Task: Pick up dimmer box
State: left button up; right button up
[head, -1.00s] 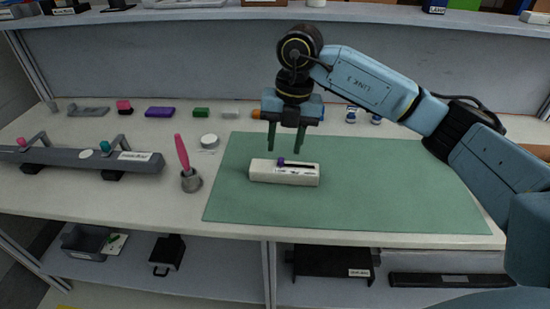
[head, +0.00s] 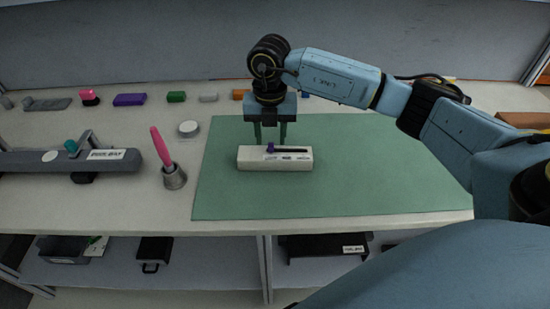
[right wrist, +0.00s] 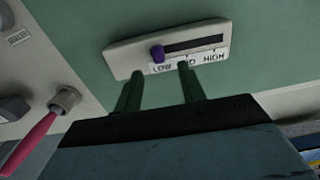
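The dimmer box (head: 248,160) is a long white box with a dark slot, a purple slider knob and printed labels on top. It lies on the green mat (head: 380,190). In the right wrist view the box (right wrist: 122,62) shows LOW and HIGH beside its slot, with the knob at the LOW end. My right gripper (head: 270,140) points down at the box's far side, its two green fingers apart with nothing held between them. In the right wrist view the fingertips (right wrist: 161,71) overlap the box's near edge; I cannot tell whether they touch it. My left gripper is not in view.
Left of the mat stand a metal cup (head: 174,177) with a pink-handled tool and a white round item (head: 188,129). A dark grey rail fixture (head: 40,162) lies farther left. Several small coloured blocks line the back. The mat right of the box is clear.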

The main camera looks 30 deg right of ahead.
aim_at(271, 147)
notch_tip(271, 147, down, 3)
jog(key=shift+w+d+r, duration=0.1)
jog(key=shift+w+r, duration=0.05)
jog(key=shift+f, duration=0.25)
jog(key=shift+c, duration=0.3)
jog(key=c, duration=0.7)
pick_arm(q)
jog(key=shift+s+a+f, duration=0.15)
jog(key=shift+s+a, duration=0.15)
pick_arm(e)
grip_shut()
